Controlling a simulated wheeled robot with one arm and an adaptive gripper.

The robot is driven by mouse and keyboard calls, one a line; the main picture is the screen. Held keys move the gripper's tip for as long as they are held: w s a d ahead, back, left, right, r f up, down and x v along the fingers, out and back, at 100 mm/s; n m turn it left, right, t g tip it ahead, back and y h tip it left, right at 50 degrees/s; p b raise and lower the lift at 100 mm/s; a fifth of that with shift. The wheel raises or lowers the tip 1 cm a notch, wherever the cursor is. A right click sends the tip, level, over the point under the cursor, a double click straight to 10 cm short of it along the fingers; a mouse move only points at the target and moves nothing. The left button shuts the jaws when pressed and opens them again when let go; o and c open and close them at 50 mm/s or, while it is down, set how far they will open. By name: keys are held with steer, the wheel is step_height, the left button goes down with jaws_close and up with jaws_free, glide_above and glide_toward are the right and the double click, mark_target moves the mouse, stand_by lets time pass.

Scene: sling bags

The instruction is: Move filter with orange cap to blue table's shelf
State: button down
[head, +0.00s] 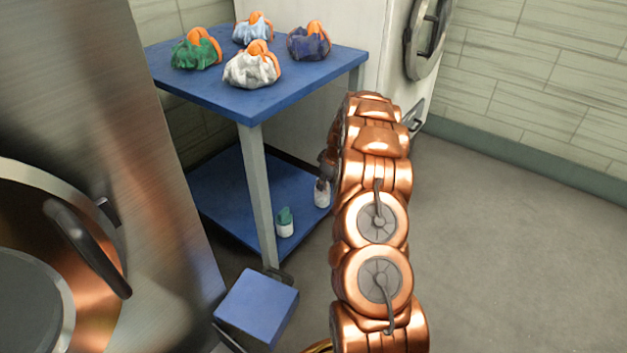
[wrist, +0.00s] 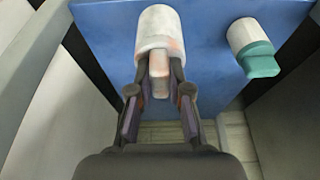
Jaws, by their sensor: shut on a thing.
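My gripper (wrist: 160,90) is shut on the pale orange cap of a white filter (wrist: 158,28) in the wrist view. The filter is over the blue table's lower shelf (wrist: 205,75); I cannot tell if it touches the surface. In the head view, the white filter (head: 321,198) is at the right side of the blue lower shelf (head: 215,190). My gripper (head: 323,181) reaches it from above, partly hidden by my copper arm. Its cap is hardly visible there.
A white filter with a green cap (head: 285,224) stands on the same shelf, apart from the held one. Several sling bags (head: 252,68) lie on the blue table top (head: 300,87) above. A blue box-like thing (head: 257,308) is in front. Floor at right is clear.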

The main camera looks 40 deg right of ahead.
steer(key=w+d+f+b, duration=0.1)
steer(key=w+f+b, duration=0.3)
steer(key=w, duration=0.4)
steer(key=shift+d+f, duration=0.15)
steer(key=shift+d, duration=0.15)
stand_by(0.5)
steer(key=shift+f, duration=0.15)
steer(key=c, duration=1.1)
jaws_free()
steer(key=p+v, duration=0.2)
steer(key=v, duration=0.5)
steer(key=shift+r+p, duration=0.4)
steer(key=shift+s, duration=0.15)
